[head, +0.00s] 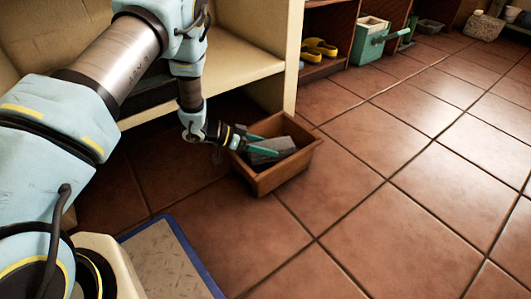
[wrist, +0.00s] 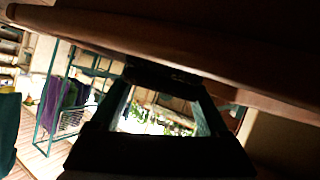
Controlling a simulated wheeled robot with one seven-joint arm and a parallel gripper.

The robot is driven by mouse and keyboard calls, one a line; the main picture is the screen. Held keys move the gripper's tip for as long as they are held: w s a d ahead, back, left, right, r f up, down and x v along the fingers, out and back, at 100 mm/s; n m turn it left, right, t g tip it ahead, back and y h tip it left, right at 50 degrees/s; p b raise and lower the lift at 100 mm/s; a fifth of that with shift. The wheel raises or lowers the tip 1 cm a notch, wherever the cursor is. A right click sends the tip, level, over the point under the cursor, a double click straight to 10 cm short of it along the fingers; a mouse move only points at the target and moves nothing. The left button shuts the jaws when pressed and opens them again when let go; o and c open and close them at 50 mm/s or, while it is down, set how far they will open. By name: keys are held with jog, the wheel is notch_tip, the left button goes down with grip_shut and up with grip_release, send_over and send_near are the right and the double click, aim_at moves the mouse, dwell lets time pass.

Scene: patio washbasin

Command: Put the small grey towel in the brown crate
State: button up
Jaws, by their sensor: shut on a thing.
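The brown crate (head: 262,180) stands on the tiled floor at the centre of the head view. The small grey towel (head: 284,144) is inside the crate's opening, partly hidden by green fingers. My gripper (head: 268,146) reaches in over the crate's left wall and is shut on the towel. Whether the towel touches the crate's bottom cannot be told. In the wrist view my gripper (wrist: 160,115) is a dark outline, and the towel cannot be made out there.
A cream bench (head: 235,65) stands behind and left of the crate. A blue-edged grey mat (head: 165,262) lies at front left. The tiled floor to the right is clear.

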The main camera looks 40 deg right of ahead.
jog(key=shift+f, duration=0.35)
jog(key=shift+f, duration=0.1)
jog(key=o, duration=1.5)
